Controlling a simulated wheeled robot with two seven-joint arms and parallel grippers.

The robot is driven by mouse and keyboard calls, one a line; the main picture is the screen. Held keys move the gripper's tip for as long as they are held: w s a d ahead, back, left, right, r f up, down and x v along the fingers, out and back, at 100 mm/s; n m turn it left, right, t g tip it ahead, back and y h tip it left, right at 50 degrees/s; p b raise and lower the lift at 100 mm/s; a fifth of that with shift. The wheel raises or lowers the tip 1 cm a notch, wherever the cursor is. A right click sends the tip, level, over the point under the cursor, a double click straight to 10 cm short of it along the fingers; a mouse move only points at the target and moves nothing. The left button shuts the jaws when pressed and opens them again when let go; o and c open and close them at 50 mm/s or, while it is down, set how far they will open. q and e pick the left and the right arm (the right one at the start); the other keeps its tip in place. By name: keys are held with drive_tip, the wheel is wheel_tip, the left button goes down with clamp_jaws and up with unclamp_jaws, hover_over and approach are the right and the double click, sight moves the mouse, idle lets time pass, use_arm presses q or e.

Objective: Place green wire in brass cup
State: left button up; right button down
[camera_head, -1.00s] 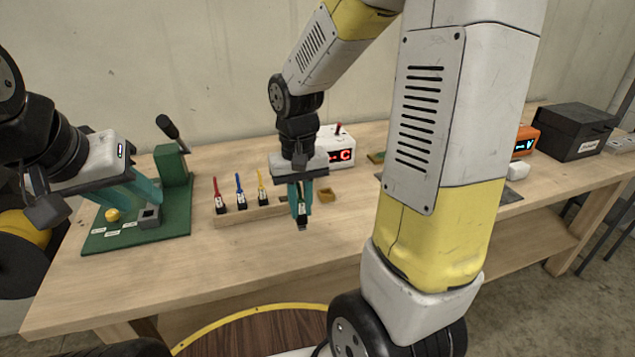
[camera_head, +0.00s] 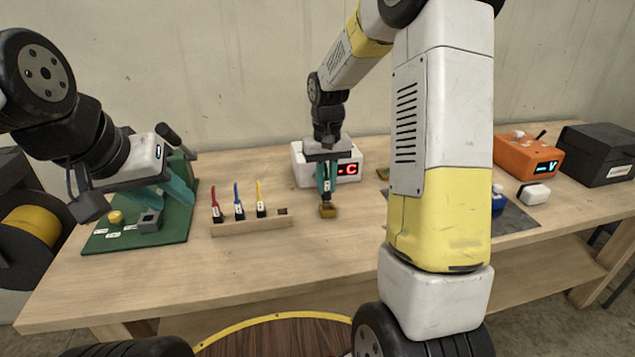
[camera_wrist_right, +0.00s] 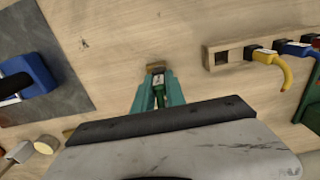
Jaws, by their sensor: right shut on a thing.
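My right gripper (camera_head: 325,188) is shut on the green wire (camera_head: 327,199), whose dark, labelled end block points down between the teal fingers. The green wire also shows between the fingers in the right wrist view (camera_wrist_right: 160,91). The small square brass cup (camera_head: 328,212) stands on the table directly below the fingertips in the head view. In the right wrist view the brass cup (camera_wrist_right: 155,67) is just beyond the fingertips. I cannot tell whether the block's tip touches the cup. My left gripper (camera_head: 172,190) appears open and empty above the green board.
A wooden rack (camera_head: 252,226) holds red, blue and yellow wires, with one empty slot at its right end. The green board (camera_head: 110,240) is at left. Table in front of the cup is clear.

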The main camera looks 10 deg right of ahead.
sight(328, 192)
drive_tip(key=shift+w+d, duration=0.25)
drive_tip(key=shift+w, duration=0.3)
drive_tip(key=shift+w+d+f, duration=0.1)
drive_tip(key=shift+w+f, duration=0.05)
drive_tip(key=shift+f, duration=0.8)
drive_tip(key=shift+w+d+f, duration=0.1)
drive_tip(key=shift+w+f, duration=0.05)
drive_tip(key=shift+f, duration=0.75)
drive_tip(key=shift+f, duration=0.15)
drive_tip(key=c, duration=1.4)
unclamp_jaws()
drive_tip(key=shift+o, duration=0.2)
